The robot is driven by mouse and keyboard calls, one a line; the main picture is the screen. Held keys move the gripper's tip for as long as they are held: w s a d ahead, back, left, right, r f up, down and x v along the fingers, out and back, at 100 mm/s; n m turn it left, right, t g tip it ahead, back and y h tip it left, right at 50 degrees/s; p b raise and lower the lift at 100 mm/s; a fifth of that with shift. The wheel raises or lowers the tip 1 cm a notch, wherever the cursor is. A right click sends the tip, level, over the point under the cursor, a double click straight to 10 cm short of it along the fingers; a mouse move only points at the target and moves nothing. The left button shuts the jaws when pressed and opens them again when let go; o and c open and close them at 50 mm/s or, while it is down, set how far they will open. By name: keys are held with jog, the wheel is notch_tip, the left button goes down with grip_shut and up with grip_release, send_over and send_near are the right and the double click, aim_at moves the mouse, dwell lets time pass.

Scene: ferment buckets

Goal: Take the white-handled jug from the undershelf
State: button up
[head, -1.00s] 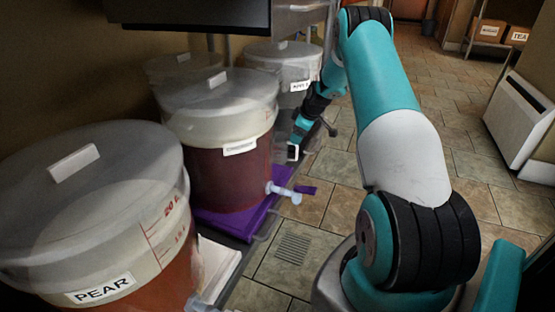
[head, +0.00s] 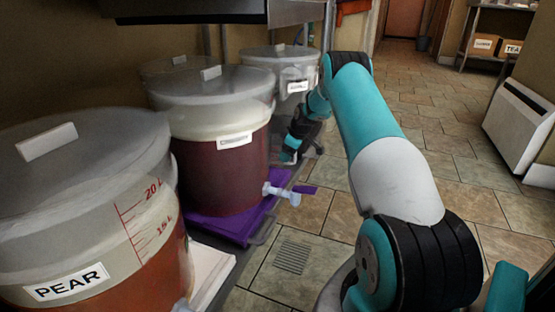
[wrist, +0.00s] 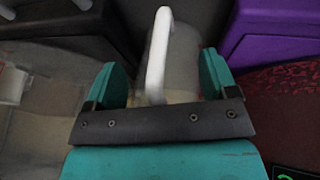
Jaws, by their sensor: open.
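The jug (wrist: 184,62) shows in the wrist view as a pale, translucent body with an upright white handle (wrist: 157,52). The handle lies between the two teal fingers of my gripper (wrist: 160,82), which are open and apart from it at the sides. How deep the handle sits between the fingers is hard to tell. In the head view my gripper (head: 288,156) is low beside the shelf, past the middle bucket, and the jug cannot be made out there.
A bucket labelled PEAR (head: 85,225) stands near at left. A dark red bucket (head: 222,165) with a spigot (head: 282,192) stands on a purple mat (head: 222,226); more buckets (head: 283,75) stand behind. Tiled floor (head: 420,130) is open at right, with a white heater (head: 521,115) on the wall.

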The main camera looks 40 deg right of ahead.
jog(key=shift+c, duration=0.2)
grip_shut()
jog(key=shift+r, duration=0.1)
